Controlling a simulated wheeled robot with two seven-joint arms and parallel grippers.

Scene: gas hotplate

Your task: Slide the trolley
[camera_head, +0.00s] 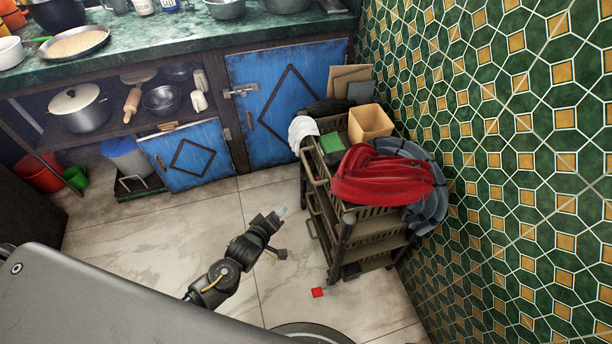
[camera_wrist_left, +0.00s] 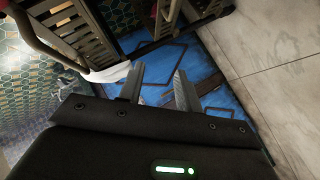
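The trolley (camera_head: 376,247) is a brownish slatted cart with several tiers, standing on the tiled floor against the patterned wall. Red cloth (camera_head: 380,178), a grey-blue cloth, a tan box (camera_head: 369,123) and a green item lie on its top. A white cloth (camera_head: 302,131) hangs at its far left corner. My left gripper (camera_head: 281,211) is left of the trolley, apart from it, above the floor. In the left wrist view the gripper (camera_wrist_left: 160,87) has its two fingers apart with nothing between them. The trolley's slatted side (camera_wrist_left: 70,28) shows at upper left there. My right gripper is out of view.
Blue cabinets (camera_head: 275,90) under a green counter (camera_head: 180,45) stand behind, one door hanging open low. The floor (camera_head: 140,235) left of the trolley is mostly clear. The tiled wall (camera_head: 520,200) bounds the right.

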